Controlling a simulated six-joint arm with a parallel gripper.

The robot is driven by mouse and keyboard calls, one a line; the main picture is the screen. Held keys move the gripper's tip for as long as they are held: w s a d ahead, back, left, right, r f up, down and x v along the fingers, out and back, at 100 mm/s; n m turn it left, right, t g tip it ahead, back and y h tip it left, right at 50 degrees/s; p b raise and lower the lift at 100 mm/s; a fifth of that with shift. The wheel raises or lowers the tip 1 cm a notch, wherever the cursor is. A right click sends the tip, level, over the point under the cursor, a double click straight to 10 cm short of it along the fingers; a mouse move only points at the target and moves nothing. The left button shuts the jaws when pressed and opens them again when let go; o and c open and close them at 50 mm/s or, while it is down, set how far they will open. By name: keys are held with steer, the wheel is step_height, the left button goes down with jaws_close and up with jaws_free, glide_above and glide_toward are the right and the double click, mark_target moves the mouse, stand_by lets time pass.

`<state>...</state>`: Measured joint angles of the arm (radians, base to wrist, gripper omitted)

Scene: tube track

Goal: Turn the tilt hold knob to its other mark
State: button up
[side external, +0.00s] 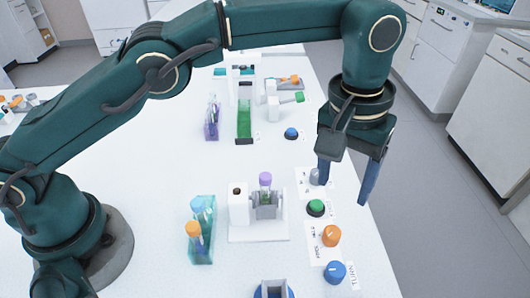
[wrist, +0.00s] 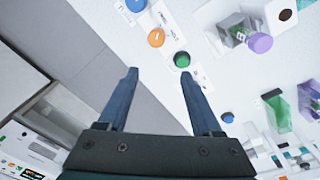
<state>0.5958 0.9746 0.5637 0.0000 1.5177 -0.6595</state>
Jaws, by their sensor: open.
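Several knobs and buttons line the bench's right edge in the side external view. The orange knob (side external: 331,236) has a pale pointer line and a label beside it, too small to read surely; it looks like the tilt hold knob. It also shows in the wrist view (wrist: 156,38), upper left of centre, beside printed lettering. My gripper (side external: 343,193) is open, with nothing between its blue fingers. It hangs over the bench edge, above and behind the orange knob, apart from it. In the wrist view, my gripper (wrist: 158,71) points toward the knob row.
A green button (side external: 316,208) and a grey knob (side external: 316,176) stand near my fingers. A blue knob (side external: 335,272) is in front of the orange one. A white tube holder (side external: 240,212) with a purple-capped tube (side external: 265,186) stands to the left.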

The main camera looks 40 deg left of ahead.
glide_above(333, 232)
steer(key=shift+m+g+y, duration=0.3)
steer(key=shift+m+g, duration=0.1)
step_height(333, 232, down, 4)
steer(key=shift+f, duration=2.6)
jaws_close()
